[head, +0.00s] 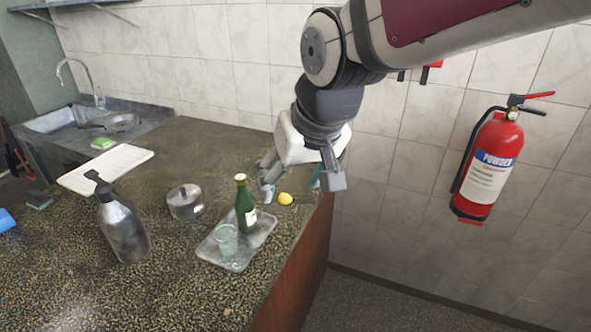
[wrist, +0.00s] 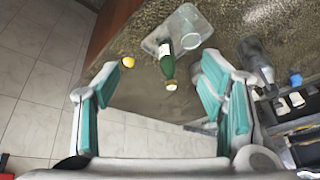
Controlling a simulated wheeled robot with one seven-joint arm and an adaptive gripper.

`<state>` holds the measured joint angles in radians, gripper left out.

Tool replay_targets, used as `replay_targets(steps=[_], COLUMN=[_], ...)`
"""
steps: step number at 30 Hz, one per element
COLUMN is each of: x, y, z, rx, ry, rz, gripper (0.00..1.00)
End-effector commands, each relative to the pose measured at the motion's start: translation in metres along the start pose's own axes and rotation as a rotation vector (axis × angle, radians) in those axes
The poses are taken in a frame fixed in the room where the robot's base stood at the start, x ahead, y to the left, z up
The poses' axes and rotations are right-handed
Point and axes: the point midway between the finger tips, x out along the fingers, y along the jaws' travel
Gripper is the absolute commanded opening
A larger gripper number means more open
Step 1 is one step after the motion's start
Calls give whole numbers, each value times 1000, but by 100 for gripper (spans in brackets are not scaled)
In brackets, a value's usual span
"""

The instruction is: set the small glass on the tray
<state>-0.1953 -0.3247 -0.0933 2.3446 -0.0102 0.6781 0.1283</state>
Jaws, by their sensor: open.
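The small clear glass (head: 227,242) stands upright and appears to be on the grey tray (head: 264,222), at its front left part. The wrist view also shows the glass (wrist: 190,24) and the tray (wrist: 150,44) at the top, beyond my fingers. A green bottle (head: 246,208) stands on the tray just behind the glass. My gripper (head: 302,184) is open and empty, above the counter's right end, behind and right of the tray. Its two teal-padded fingers (wrist: 158,88) are wide apart in the wrist view and touch nothing I can see.
A lemon (head: 286,199) lies on the counter beside the tray, below my gripper. A round metal container (head: 186,203) and a dark pump bottle (head: 124,228) stand left of the tray. A white board (head: 106,169) lies near the sink. A fire extinguisher (head: 489,165) hangs right.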

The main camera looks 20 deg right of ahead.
Motion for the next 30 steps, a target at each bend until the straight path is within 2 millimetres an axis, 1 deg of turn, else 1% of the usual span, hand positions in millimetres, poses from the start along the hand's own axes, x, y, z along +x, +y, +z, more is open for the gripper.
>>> replay_targets(steps=[1,3,6,9,12,17,30], x=[-18,-36,-56,-68,-74,-77,-75], y=[8,15,23,28,31,32,32], z=[12,31,56,76,89,97,95], rx=[0,-8,-19,-28,-34,-38,-38], ry=[18,29,41,50,54,54,54], rz=[5,14,31,47,59,66,65], gripper=[64,64,64,64,64,64,64])
